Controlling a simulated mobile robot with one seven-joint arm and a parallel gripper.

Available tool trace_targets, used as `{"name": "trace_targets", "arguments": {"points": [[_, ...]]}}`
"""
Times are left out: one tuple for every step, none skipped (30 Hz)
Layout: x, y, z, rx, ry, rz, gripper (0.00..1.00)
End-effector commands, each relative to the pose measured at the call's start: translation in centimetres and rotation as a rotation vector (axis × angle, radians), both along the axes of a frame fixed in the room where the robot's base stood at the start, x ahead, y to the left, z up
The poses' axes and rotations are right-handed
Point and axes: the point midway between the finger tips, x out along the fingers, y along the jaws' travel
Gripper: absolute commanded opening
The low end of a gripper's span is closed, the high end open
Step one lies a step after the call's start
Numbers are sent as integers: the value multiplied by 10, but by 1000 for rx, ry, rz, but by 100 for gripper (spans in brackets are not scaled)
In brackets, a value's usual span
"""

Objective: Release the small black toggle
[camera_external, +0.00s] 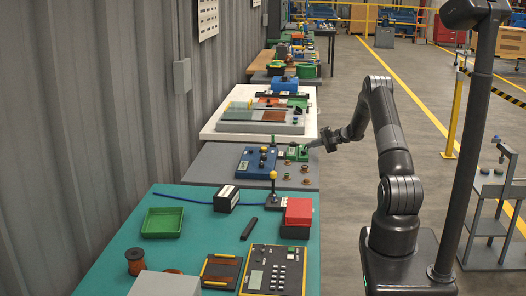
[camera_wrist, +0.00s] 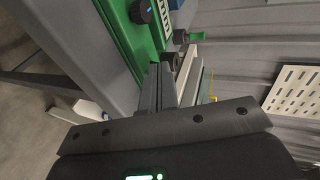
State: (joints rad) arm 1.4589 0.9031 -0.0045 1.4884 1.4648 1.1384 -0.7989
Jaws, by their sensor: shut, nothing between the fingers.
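My gripper (camera_external: 326,143) is beside the right edge of a small green device (camera_external: 297,153) on the grey table. In the wrist view my gripper's fingers (camera_wrist: 160,72) are together and empty, at the edge of the green panel (camera_wrist: 118,28). Just beyond the fingertips is a small dark block (camera_wrist: 180,37), which may be the black toggle; its position is too unclear to tell. I cannot tell whether the fingers touch anything.
A blue device (camera_external: 257,160) stands left of the green one. A white board (camera_external: 215,130) with panels lies behind. The teal table (camera_external: 120,262) in front holds a green tray (camera_external: 162,222), a red-topped box (camera_external: 298,211) and a keypad panel (camera_external: 272,270). A corrugated wall stands left.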

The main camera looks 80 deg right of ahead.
Motion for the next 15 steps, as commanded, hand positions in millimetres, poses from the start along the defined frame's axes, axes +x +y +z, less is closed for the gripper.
{"name": "trace_targets", "arguments": {"points": [[0, 0, 1, 0, 7, 0, 0], [0, 0, 1, -1, 11, -1, 0], [0, 0, 1, -1, 17, -1, 0], [0, 0, 1, -1, 22, -1, 0], [0, 0, 1, -1, 26, -1, 0], [1, 0, 1, 0, 33, 0, 0], [1, 0, 2, -1, 38, 0, 0], [1, 0, 2, 0, 43, 0, 0], [1, 0, 2, 0, 49, 0, 0], [2, 0, 2, -1, 55, 0, 0], [2, 0, 2, -1, 62, 0, 0], [2, 0, 3, -1, 70, 0, 0], [2, 0, 3, 0, 76, 0, 0], [3, 0, 3, -1, 82, 0, 0], [3, 0, 3, -1, 90, 0, 0]]}}
